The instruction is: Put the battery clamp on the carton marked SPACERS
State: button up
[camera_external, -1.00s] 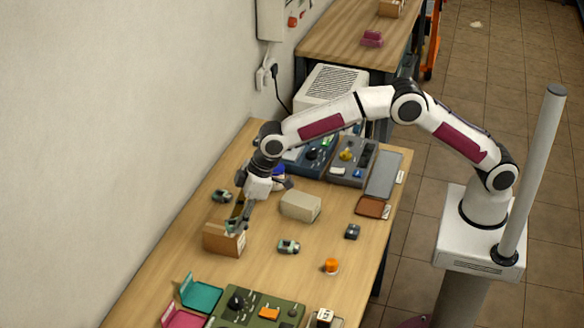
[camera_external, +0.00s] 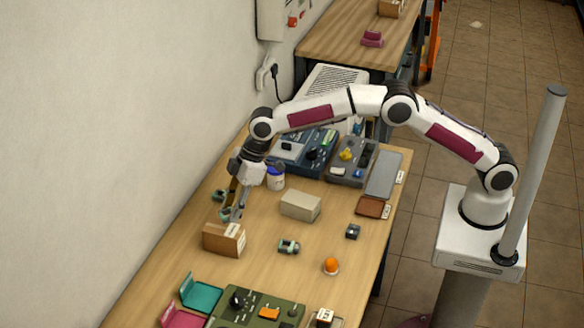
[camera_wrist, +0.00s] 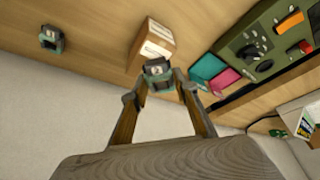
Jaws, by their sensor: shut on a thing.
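My gripper (camera_external: 232,212) is near the left side of the table, just behind and above a small brown carton (camera_external: 223,243) with a white label. The label's print is too small to read. In the wrist view my gripper (camera_wrist: 160,84) is shut on a battery clamp (camera_wrist: 158,72), a teal and dark grey piece between the fingertips. The carton also shows in the wrist view (camera_wrist: 152,45), beyond the held clamp; a gap between them cannot be judged. A similar teal and dark piece (camera_external: 289,246) lies on the table to the right of the carton.
A beige box (camera_external: 300,206) stands right of my gripper. A blue-lidded jar (camera_external: 276,178) is close to my wrist. A small dark piece (camera_external: 352,231), an orange item (camera_external: 331,266), a teal tray (camera_external: 203,297) and a green panel (camera_external: 255,312) occupy the front.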

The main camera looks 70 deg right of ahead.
aim_at(234, 230)
jog(key=shift+f, duration=2.5)
jog(key=shift+f, duration=0.1)
jog(key=o, duration=1.1)
jog(key=shift+v, duration=6.1)
